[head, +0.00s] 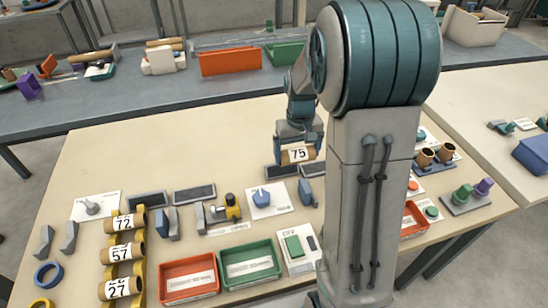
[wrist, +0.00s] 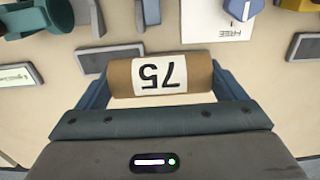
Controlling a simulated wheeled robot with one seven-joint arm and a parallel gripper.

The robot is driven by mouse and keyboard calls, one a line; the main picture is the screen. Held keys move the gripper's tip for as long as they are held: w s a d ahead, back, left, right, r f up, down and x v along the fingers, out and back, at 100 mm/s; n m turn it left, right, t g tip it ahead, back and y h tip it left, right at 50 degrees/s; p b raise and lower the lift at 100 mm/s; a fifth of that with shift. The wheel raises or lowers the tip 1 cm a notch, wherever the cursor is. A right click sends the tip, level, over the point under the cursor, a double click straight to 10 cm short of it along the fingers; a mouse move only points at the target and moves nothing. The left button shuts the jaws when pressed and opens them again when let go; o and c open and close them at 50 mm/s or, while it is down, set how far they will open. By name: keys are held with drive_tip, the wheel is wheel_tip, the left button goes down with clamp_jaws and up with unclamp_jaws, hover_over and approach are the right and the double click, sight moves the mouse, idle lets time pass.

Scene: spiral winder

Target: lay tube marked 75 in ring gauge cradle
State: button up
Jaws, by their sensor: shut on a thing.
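The tube marked 75 (head: 297,154) is a brown cardboard tube with a white label. My gripper (head: 298,150) is shut on it, holding it crosswise above the table's far part. In the wrist view the tube (wrist: 160,76) lies between both fingers, its label upside down. No part is clearly labelled as the ring gauge cradle. A teal ring-shaped part (wrist: 38,18) shows at the wrist view's top left; I cannot tell whether it belongs to the cradle. A blue and grey pair of upright blocks (head: 306,191) stands below and right of the tube. My arm hides part of the table.
Tubes 72 (head: 124,222), 57 (head: 122,252) and 27 (head: 119,288) lie on a yellow rack at left.

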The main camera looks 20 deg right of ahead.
drive_tip(key=w+a+f, duration=0.1)
drive_tip(key=w, duration=0.1)
drive_tip(key=w+a+f, duration=0.1)
drive_tip(key=w+a+f+p, duration=0.1)
drive_tip(key=w+a+f, duration=0.1)
drive_tip(key=shift+w, duration=0.35)
drive_tip(key=shift+f, duration=2.15)
drive_tip(key=shift+f, duration=0.15)
drive_tip(key=o, duration=0.7)
